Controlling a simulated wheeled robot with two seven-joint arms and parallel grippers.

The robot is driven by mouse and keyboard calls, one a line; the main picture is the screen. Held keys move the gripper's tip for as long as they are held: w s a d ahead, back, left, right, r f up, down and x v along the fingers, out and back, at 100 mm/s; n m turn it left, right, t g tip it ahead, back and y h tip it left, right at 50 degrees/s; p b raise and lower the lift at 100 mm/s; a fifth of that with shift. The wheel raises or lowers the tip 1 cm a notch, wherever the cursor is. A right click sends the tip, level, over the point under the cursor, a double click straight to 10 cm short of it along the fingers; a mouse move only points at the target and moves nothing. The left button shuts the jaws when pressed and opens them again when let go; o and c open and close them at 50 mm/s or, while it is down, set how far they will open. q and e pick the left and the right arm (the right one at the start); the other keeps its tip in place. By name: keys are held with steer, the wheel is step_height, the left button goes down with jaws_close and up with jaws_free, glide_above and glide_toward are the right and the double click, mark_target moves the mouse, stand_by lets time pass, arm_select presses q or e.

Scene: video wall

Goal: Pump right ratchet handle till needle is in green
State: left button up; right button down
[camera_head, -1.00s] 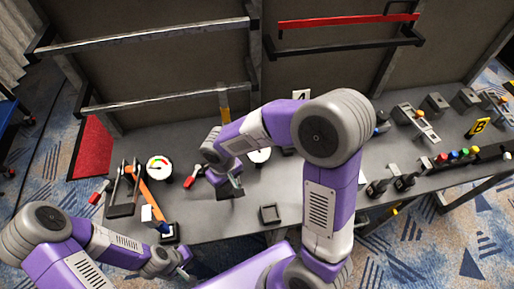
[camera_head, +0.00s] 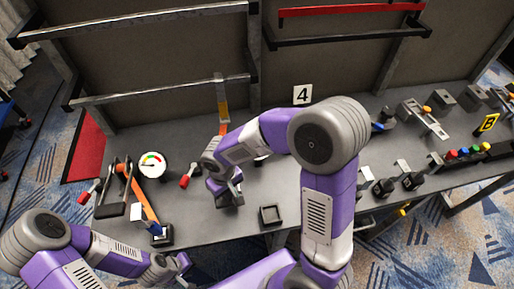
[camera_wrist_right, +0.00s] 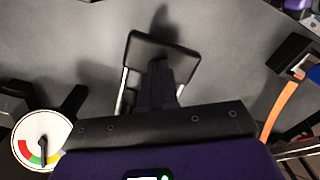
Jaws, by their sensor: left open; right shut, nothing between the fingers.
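The right ratchet handle (camera_wrist_right: 187,60), a black plate with metal side bars, lies under my right gripper in the right wrist view. My right gripper (camera_wrist_right: 157,72) is shut with nothing in it, its fingertips over or against the handle; contact cannot be told. In the head view this gripper (camera_head: 236,201) is low over the table, and my arm mostly hides the handle. My left gripper (camera_head: 182,266) is open, at the table's front edge.
A small black tray (camera_head: 270,215) lies right of my right gripper. Buttons and levers fill the right end.

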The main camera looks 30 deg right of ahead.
steer(key=shift+s+f+b, duration=0.2)
steer(key=shift+f+b, duration=0.1)
steer(key=shift+f, duration=0.3)
step_height(320, 180, down, 2)
steer(key=shift+f+b, duration=0.1)
steer(key=shift+b, duration=0.75)
step_height(320, 180, up, 10)
steer(key=p, duration=0.8)
steer(key=shift+w+r, duration=0.15)
steer(key=shift+r, duration=0.1)
